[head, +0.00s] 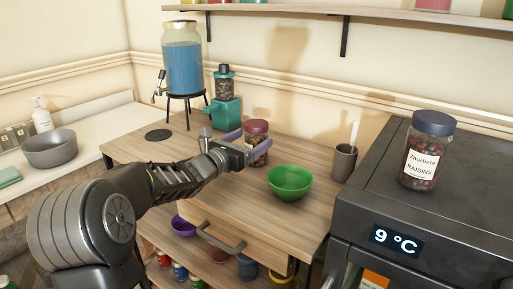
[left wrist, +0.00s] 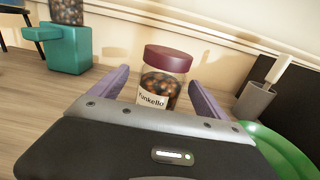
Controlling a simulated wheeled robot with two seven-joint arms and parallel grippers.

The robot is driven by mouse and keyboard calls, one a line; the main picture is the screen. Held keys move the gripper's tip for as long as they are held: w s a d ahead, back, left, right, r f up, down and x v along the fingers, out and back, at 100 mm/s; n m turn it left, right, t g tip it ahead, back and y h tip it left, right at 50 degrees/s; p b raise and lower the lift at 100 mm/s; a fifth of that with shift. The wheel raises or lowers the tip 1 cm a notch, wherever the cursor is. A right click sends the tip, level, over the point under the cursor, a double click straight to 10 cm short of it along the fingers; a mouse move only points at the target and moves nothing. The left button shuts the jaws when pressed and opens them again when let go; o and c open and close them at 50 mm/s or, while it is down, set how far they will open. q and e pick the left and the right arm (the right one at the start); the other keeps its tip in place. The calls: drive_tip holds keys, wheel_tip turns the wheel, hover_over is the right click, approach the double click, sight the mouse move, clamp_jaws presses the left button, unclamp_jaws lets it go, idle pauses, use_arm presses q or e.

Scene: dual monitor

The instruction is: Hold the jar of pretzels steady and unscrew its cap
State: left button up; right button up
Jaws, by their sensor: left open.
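A clear jar with a maroon cap (head: 257,128) stands upright on the wooden counter. In the left wrist view the same jar (left wrist: 163,82) shows brown pieces inside and a white label reading something like "Tonkello"; the word pretzels is not legible. My left gripper (head: 247,148) reaches in from the left and is open. Its two purple fingers stand on either side of the jar in the left wrist view (left wrist: 158,78), with visible gaps; I see no contact. My right gripper is not in view.
A green bowl (head: 290,183) sits right of the jar, with a grey cup (head: 343,163) behind it. A teal grinder (head: 225,112) and a blue drink dispenser (head: 183,66) stand left. A raisin jar (head: 427,150) with blue cap stands on the dark appliance (head: 470,190).

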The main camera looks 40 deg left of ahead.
use_arm(q)
drive_tip(key=shift+w, duration=0.1)
drive_tip(key=w, duration=0.5)
drive_tip(key=shift+d+f, duration=0.1)
drive_tip(key=shift+f, duration=0.05)
drive_tip(key=shift+c, duration=0.4)
drive_tip(key=c, duration=1.7)
